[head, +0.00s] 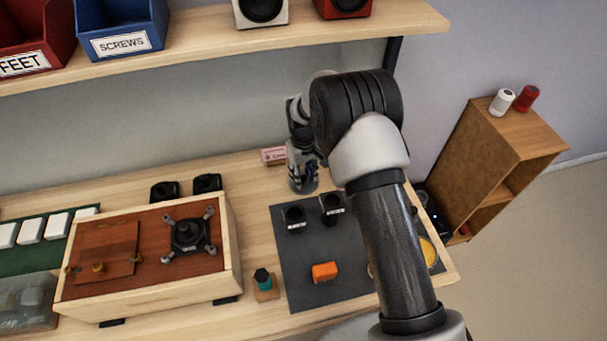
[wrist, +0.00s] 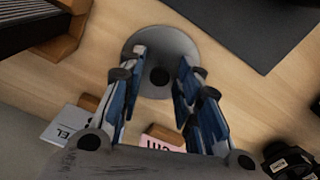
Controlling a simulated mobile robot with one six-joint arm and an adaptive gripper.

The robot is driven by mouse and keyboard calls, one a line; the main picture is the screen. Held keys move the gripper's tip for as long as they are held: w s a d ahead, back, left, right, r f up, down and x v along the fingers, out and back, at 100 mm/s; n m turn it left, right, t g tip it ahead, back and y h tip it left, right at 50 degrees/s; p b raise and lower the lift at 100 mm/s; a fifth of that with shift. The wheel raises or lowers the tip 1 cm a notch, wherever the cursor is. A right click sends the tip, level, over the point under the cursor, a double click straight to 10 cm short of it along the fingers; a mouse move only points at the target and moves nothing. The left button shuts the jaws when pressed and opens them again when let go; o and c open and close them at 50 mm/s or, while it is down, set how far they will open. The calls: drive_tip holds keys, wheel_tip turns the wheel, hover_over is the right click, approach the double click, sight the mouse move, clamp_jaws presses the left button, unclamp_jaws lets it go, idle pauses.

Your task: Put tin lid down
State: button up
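The tin lid (wrist: 168,41) is a grey round disc with a dark knob at its middle, seen from above in the wrist view. My gripper (wrist: 161,60) is over it, one blue-grey finger on each side of the knob. The fingers stand apart, with clear gaps to the knob, so my gripper is open. In the head view my gripper (head: 303,165) points down at the back of the bench, with a grey round shape just under it. Whether the lid lies on the wood or on something low cannot be told.
A pink card (head: 273,154) stands close behind my gripper. A dark mat (head: 300,262) with black parts and an orange block (head: 325,272) lies in front. A wooden box (head: 150,300) is to the left. A shelf (head: 230,40) hangs above.

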sight(303, 177)
drive_tip(key=shift+r, duration=0.1)
wheel_tip(303, 177, up, 8)
drive_tip(key=shift+f+p, duration=0.15)
drive_tip(key=shift+p, duration=1.1)
